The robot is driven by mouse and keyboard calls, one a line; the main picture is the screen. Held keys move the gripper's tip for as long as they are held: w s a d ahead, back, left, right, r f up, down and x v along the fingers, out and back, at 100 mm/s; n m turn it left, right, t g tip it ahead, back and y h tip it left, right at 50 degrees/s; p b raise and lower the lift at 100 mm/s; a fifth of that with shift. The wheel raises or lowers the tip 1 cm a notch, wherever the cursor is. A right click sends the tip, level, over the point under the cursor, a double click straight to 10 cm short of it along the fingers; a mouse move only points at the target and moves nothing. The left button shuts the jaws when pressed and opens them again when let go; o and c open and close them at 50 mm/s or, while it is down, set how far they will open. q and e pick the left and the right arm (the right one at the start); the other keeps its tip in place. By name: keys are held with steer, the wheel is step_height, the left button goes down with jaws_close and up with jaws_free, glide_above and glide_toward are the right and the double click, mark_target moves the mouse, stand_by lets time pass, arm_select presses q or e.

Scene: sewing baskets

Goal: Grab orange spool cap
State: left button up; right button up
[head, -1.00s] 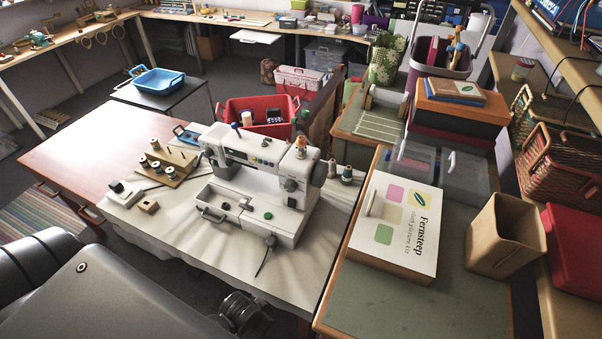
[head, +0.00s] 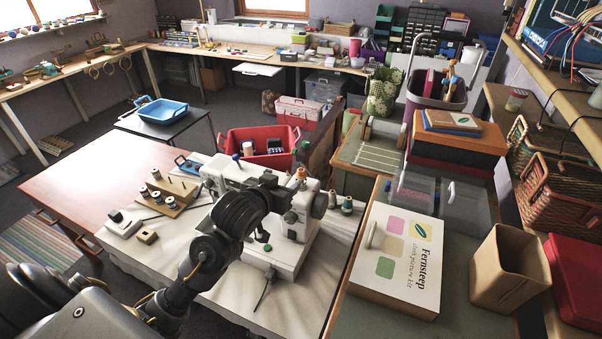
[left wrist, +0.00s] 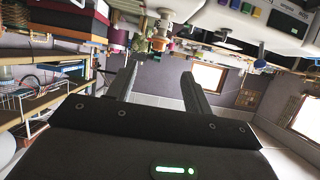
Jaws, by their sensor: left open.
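The orange spool cap (head: 301,173) sits on top of the white sewing machine (head: 302,228), at its right end. In the left wrist view the cap (left wrist: 158,45) shows beyond my fingertips, and the machine's body (left wrist: 225,18) fills the top right. My left gripper (left wrist: 160,82) is open, with nothing between its two fingers. In the head view my left gripper (head: 284,192) is just left of the cap, apart from it, and my arm hides part of the machine. My right gripper is not in view.
Thread spools on a wooden rack (head: 165,190) stand left of the machine. Two dark spools (head: 340,204) stand to its right. A red basket (head: 262,158) is behind it. A white-topped kit box (head: 396,252) lies on the right-hand table.

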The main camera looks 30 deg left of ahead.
mark_target(301, 170)
arm_select(q)
steer(key=p+x, duration=0.1)
steer(key=x, duration=0.4)
steer(key=shift+w+f, duration=0.1)
steer(key=shift+w, duration=0.15)
steer(key=shift+w+p, duration=0.45)
steer(key=shift+p, duration=0.1)
steer(key=p+x, duration=0.1)
steer(key=x, duration=0.2)
steer(key=shift+w+p, duration=0.3)
steer(key=shift+w+f, duration=0.1)
steer(key=shift+w, duration=0.25)
steer(key=c, duration=1)
